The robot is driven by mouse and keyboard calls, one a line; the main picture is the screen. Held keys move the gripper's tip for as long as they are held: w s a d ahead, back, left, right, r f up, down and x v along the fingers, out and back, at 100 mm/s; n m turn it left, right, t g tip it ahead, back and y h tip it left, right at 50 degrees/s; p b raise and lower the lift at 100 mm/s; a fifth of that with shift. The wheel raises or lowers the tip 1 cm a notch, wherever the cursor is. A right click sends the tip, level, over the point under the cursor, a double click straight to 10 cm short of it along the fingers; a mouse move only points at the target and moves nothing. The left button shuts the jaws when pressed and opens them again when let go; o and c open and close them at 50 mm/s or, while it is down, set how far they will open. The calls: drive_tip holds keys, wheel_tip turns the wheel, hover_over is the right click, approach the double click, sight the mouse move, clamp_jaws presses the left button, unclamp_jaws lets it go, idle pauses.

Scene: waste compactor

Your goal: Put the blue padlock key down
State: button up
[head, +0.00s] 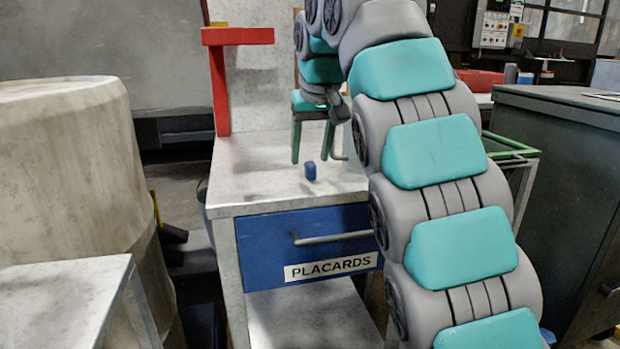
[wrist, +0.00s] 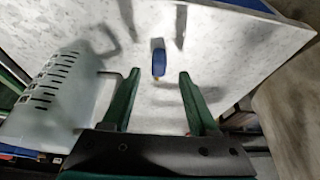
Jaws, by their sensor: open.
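The blue padlock key (head: 310,171) is on the pale speckled top of the drawer cabinet (head: 250,180), near its front edge.
A blue drawer (head: 265,250) labelled PLACARDS, with a bar handle, is under the top. A red post (head: 221,90) stands at the top's left side. A pale slotted container (wrist: 45,100) is left of the fingers. A large pale drum (head: 70,170) stands further left.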

sight(310, 162)
drive_tip(key=shift+x, duration=1.6)
drive_tip(key=shift+d, duration=0.1)
clamp_jaws()
